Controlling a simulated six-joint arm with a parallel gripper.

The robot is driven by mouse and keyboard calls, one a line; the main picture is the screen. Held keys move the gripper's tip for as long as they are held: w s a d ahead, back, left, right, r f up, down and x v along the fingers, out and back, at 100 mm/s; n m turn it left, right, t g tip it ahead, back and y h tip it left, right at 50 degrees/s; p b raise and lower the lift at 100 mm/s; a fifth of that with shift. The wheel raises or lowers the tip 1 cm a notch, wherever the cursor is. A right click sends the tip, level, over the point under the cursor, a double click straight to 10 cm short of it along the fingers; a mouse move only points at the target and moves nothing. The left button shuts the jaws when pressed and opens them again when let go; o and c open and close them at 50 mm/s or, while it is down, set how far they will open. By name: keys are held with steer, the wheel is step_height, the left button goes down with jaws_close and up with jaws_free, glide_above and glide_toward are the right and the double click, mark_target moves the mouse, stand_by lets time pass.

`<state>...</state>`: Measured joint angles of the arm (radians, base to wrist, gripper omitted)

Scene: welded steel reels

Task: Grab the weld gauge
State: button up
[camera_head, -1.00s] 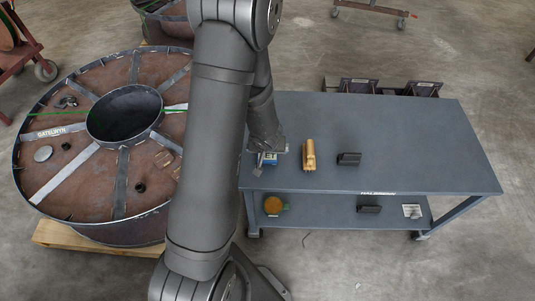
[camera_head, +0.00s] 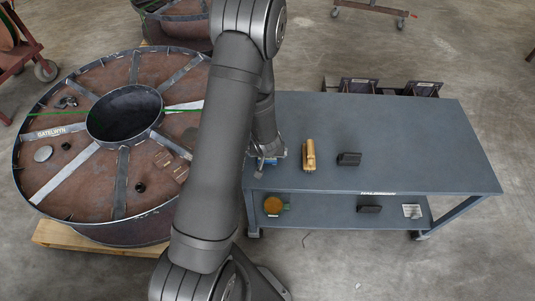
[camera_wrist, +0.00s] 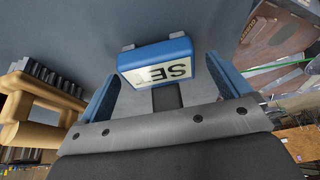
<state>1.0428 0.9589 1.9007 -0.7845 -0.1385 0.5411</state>
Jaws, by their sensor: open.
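In the head view my gripper (camera_head: 268,158) is low at the table's left end and hides most of the block.
The table (camera_head: 430,150) is clear further right. The lower shelf holds an orange round item (camera_head: 273,205) and small parts.

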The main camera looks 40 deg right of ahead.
steer(key=shift+w+d+f, duration=0.1)
steer(key=shift+f, duration=0.3)
steer(key=c, duration=1.2)
steer(key=shift+c, duration=0.2)
steer(key=shift+r, duration=0.2)
